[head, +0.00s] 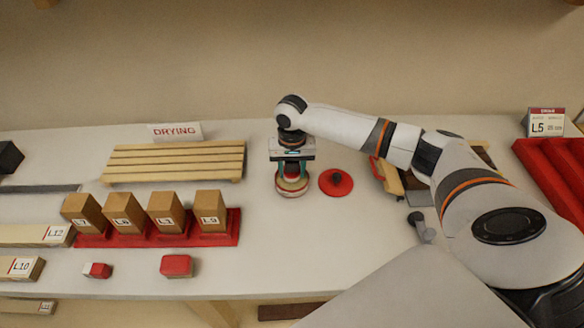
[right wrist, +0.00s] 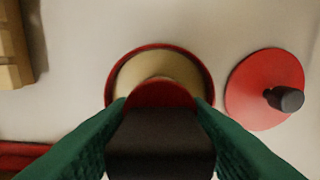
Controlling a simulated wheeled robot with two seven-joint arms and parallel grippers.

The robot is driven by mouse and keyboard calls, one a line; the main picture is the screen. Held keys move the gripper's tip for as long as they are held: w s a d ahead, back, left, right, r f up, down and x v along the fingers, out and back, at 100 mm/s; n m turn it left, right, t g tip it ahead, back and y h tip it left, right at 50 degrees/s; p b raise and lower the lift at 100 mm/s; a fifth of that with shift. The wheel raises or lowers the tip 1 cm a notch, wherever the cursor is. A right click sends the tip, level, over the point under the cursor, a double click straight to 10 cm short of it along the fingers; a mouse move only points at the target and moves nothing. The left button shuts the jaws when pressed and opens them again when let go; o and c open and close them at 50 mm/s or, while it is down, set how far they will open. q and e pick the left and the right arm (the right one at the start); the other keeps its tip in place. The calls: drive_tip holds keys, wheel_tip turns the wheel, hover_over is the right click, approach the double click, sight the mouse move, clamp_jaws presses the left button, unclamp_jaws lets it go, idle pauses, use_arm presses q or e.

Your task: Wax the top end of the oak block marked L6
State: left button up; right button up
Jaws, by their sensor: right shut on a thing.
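Several oak blocks stand in a row on a red rack (head: 225,238) at the left in the head view. The second from the left (head: 124,211) has a small label that looks like L6. My right gripper (head: 291,178) is over the round red wax tin (head: 292,192). In the right wrist view its green fingers (right wrist: 160,112) are shut on a black-handled applicator (right wrist: 160,140) with a red part. The cream wax in the tin (right wrist: 135,75) shows beyond the applicator. I cannot tell whether they touch. My left gripper is not in view.
A red lid (head: 336,182) with a black knob lies right of the tin. A slatted wooden rack (head: 175,161) stands behind the blocks by a DRYING sign (head: 174,132). A red tray (head: 555,170) is far right.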

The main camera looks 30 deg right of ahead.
drive_tip(key=shift+f, duration=0.45)
idle(0.3)
drive_tip(key=shift+s+f+p, duration=0.1)
drive_tip(key=shift+f+p, duration=0.05)
drive_tip(key=shift+p, duration=0.35)
idle(2.2)
wheel_tip(320, 180, up, 7)
drive_tip(key=p, duration=0.9)
idle(0.5)
idle(0.3)
